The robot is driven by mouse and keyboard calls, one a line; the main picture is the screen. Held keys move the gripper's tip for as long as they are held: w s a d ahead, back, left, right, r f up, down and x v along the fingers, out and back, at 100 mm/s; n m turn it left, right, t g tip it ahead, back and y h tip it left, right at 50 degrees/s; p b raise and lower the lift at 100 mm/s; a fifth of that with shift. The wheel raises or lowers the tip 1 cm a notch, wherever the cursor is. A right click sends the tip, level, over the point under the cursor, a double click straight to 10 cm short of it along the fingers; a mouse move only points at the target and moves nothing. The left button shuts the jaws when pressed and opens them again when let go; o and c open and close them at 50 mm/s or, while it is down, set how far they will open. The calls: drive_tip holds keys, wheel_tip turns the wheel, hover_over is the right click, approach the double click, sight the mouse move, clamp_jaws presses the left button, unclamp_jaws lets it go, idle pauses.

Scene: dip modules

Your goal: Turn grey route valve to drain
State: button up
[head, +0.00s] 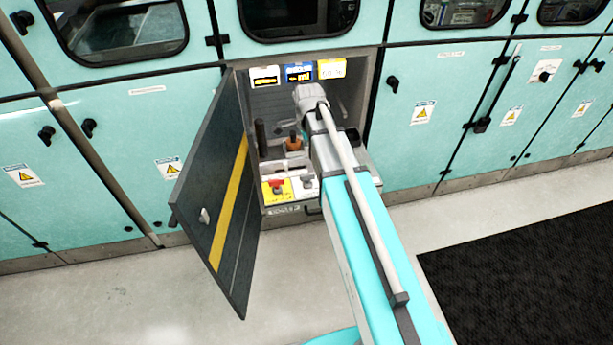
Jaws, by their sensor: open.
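The open cabinet bay (378,75) holds a control panel, and my arm reaches into it from the lower right. The grey end joint of my arm (310,95) covers the middle of the bay. I cannot make out a grey route valve for certain. A dark upright handle (260,138) and an orange-brown fitting with a dark stem (294,143) show left of the arm. A dark part (353,133) shows just right of it. No drain marking is readable.
The bay's dark door (212,185) with a yellow stripe hangs open at the left. White, blue and yellow labelled displays (298,72) line the top of the bay. A red button on a yellow plate (277,187) and a grey knob (307,182) sit at its front.

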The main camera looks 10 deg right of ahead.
sight(308, 174)
drive_tip(key=shift+w, duration=0.2)
drive_tip(key=shift+f, duration=0.2)
wheel_tip(308, 174, down, 14)
drive_tip(key=b, duration=1.3)
drive_tip(key=shift+r+b, duration=0.25)
drive_tip(key=shift+b, duration=0.15)
idle(0.4)
clamp_jaws()
